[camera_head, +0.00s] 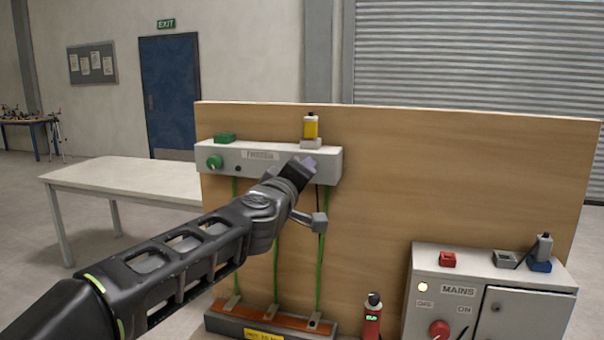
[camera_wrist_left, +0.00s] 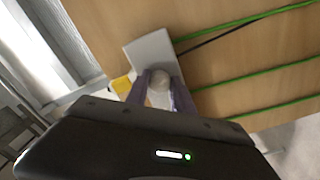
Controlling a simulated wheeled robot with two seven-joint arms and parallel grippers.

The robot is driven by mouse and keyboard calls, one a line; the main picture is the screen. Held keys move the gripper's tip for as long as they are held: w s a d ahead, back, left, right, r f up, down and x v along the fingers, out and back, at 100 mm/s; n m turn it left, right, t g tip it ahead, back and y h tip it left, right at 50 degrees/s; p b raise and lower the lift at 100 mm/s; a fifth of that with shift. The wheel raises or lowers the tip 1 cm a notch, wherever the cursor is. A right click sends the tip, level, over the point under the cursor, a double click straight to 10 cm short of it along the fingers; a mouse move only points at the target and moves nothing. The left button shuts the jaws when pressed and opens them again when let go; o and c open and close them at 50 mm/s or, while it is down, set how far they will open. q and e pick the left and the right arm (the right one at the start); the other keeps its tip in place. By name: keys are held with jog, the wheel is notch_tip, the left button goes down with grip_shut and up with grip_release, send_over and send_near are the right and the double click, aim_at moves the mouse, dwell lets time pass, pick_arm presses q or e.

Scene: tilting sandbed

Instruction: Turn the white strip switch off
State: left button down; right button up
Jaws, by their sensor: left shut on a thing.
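A pale grey-white strip box (camera_head: 262,152) is fixed along the upper left of the wooden board. A green knob (camera_head: 215,162) is on its left end. My left gripper (camera_head: 309,164) is at the strip's right end and hides what is behind it in the head view. In the left wrist view its purple fingers are shut on a round whitish knob (camera_wrist_left: 160,83), one finger on each side, with the strip's white face (camera_wrist_left: 150,52) beyond. The knob's setting cannot be read. My right gripper is not in view.
Green wires (camera_head: 276,262) run down the board (camera_head: 450,190). A grey MAINS box (camera_head: 490,275) with a red knob (camera_head: 439,329) and a red cylinder (camera_head: 372,318) stand lower right.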

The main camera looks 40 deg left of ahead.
pick_arm(q)
jog(key=shift+n, duration=0.5)
jog(key=c, duration=1.1)
grip_release()
jog(key=shift+s, duration=0.1)
jog(key=shift+p+v, duration=0.55)
jog(key=shift+v, duration=3.25)
